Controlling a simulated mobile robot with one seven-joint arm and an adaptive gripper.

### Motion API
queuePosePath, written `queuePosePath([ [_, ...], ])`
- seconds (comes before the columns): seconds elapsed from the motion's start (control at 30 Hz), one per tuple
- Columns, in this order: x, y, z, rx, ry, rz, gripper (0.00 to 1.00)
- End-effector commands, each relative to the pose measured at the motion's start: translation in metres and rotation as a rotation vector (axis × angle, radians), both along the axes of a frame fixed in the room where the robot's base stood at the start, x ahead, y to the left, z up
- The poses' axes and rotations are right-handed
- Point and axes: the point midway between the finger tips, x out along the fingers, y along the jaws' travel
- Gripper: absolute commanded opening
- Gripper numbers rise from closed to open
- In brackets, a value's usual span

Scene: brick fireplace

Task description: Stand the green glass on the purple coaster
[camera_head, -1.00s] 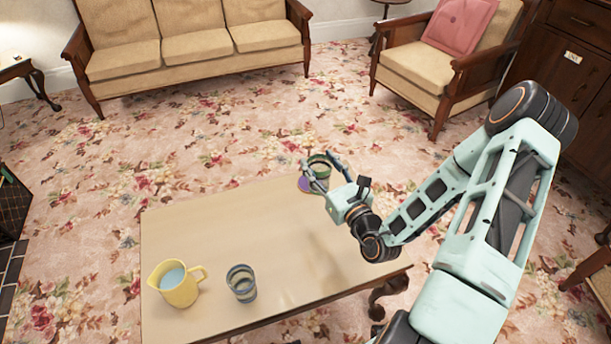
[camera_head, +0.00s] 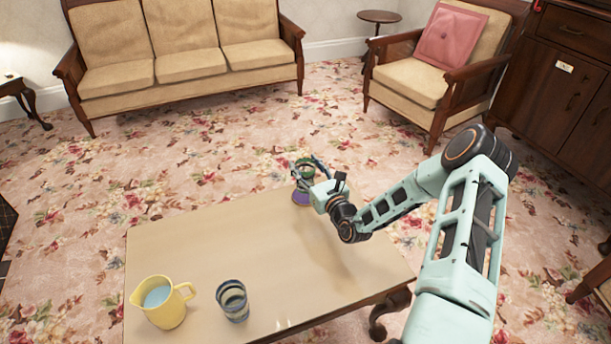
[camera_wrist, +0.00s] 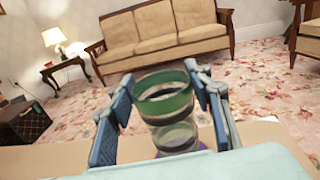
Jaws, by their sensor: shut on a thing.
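The green glass (camera_head: 305,166) is held upright or nearly so in my gripper (camera_head: 311,172), over the far edge of the low table (camera_head: 215,240). In the wrist view the glass (camera_wrist: 165,98) has a green band at its rim and a clear lower part, and stands between the two fingers of my gripper (camera_wrist: 168,88). The purple coaster (camera_head: 300,199) lies on the table near its far right corner, just below the glass. I cannot tell whether the glass's base touches it.
A yellow jug (camera_head: 163,302) and a blue-rimmed glass (camera_head: 233,301) stand at the table's near left. The middle of the table is clear. A sofa (camera_head: 190,65) and an armchair (camera_head: 420,80) stand beyond on the flowered carpet.

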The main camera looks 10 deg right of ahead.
Motion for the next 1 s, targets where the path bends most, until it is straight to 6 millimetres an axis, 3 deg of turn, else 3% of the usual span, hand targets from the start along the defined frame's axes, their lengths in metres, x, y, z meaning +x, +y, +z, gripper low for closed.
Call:
queuePosePath([
  [0.03,-0.001,0.0,-0.013,0.002,0.002,0.0,0.02],
  [0.13,-0.001,0.0,-0.027,0.002,0.001,0.0,0.02],
  [0.53,-0.001,0.0,-0.032,0.0,-0.001,0.0,0.02],
  [0.57,-0.001,0.0,-0.032,0.0,0.0,0.0,0.48],
  [0.6,-0.001,0.0,-0.032,0.0,0.0,0.0,0.53],
  [0.7,-0.001,0.0,-0.032,0.0,0.0,0.0,0.64],
  [1.0,-0.001,0.0,-0.029,0.0,0.0,0.0,0.64],
])
